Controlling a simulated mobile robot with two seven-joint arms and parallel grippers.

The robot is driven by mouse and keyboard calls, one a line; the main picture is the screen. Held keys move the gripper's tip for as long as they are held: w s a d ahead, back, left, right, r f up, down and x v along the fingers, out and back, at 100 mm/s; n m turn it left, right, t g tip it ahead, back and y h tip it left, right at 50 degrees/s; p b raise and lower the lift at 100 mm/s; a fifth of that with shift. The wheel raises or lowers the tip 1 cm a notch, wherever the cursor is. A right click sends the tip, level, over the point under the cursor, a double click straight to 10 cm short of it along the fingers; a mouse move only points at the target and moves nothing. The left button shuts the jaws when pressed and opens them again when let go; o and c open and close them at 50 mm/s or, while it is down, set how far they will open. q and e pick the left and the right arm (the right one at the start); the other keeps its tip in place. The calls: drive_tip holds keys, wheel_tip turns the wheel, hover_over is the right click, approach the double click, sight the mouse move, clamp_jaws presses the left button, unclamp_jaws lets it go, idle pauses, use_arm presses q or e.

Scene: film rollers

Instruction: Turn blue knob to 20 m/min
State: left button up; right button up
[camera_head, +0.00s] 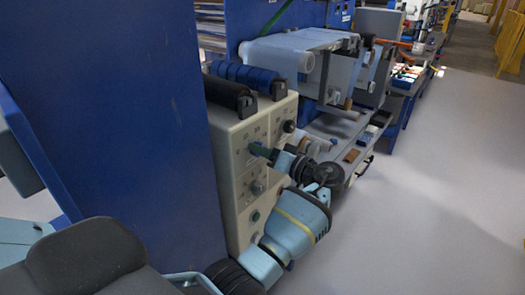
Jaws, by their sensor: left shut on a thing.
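The cream control panel (232,160) stands beside the tall blue wall, with dials and buttons on its front. My left gripper (257,149) reaches to the upper part of this front, its fingers shut at the place of a knob. The blue knob itself is hidden by the fingers, and its setting and the scale marks are too small to read. A black knob (289,126) sits above and right of the gripper. A grey dial (257,187) is below it, and a green button (255,216) lower still. My right gripper is not in view.
A black roller (229,92) and a blue roller (243,74) lie on top of the panel. The large blue wall (115,110) fills the left. Machine rollers and a low shelf stand behind the panel. The grey floor (430,190) to the right is clear.

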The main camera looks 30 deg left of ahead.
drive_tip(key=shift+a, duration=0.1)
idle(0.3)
use_arm(q)
drive_tip(key=o, duration=1)
drive_tip(key=shift+d, duration=0.15)
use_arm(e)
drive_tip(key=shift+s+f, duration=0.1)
use_arm(q)
drive_tip(key=d+b, duration=0.2)
drive_tip(key=d, duration=0.5)
drive_tip(key=shift+s+d, duration=0.25)
drive_tip(key=shift+s, duration=0.05)
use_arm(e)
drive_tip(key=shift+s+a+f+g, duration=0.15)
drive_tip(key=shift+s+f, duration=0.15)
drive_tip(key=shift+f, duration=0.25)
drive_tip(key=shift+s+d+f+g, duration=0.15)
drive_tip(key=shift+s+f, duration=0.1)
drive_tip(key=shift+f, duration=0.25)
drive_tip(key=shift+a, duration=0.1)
